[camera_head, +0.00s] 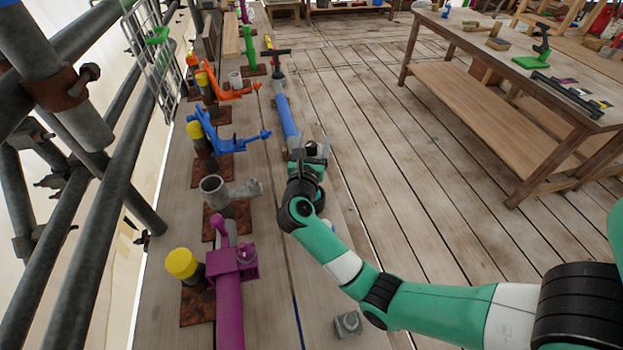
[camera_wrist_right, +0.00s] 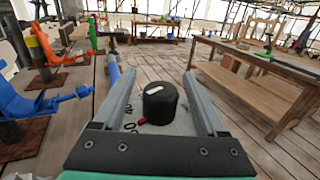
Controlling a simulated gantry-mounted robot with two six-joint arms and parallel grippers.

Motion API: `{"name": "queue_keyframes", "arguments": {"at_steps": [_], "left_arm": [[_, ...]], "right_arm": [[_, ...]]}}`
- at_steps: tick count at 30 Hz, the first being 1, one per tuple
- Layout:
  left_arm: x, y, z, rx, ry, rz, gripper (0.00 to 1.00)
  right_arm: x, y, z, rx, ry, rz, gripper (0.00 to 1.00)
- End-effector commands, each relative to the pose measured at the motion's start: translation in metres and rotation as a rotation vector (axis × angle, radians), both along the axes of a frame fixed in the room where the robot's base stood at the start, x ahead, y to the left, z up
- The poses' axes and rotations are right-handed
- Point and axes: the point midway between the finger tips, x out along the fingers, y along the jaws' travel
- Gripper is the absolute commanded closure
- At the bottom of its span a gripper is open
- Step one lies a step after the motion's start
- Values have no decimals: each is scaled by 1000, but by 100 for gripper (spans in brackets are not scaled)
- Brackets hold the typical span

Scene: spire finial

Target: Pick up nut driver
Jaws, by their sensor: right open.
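My right gripper (camera_head: 311,150) is open above the walkway planks, beside the near end of a blue tube. In the right wrist view its two grey fingers (camera_wrist_right: 158,74) are spread apart. A short black cylinder (camera_wrist_right: 160,103) with a white mark on top shows between them, with a small red part at its lower left. It may be the nut driver, but I cannot tell for sure, nor whether the fingers touch it. It sits against a grey surface with small black rings. My left gripper is out of view.
Blue (camera_head: 228,137), orange (camera_head: 227,93) and purple (camera_head: 230,270) clamp-like fittings line the left on rusty plates. The blue tube (camera_head: 286,118) lies ahead. A grey nut-like block (camera_head: 347,324) lies near the front. A wooden workbench (camera_head: 520,90) stands right; the floor between is clear.

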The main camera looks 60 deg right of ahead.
Motion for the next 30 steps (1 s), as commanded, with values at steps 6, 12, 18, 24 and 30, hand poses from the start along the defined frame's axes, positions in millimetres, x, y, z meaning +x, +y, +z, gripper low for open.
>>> {"name": "queue_keyframes", "arguments": {"at_steps": [6,12,18,24,30], "left_arm": [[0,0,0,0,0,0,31],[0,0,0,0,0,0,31],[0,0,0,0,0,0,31],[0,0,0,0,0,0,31],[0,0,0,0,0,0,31]], "right_arm": [[0,-1,1,0,0,1,25],[0,-1,0,0,0,1,61],[0,-1,0,0,0,1,97],[0,-1,0,0,0,1,100],[0,-1,0,0,0,1,100]]}}
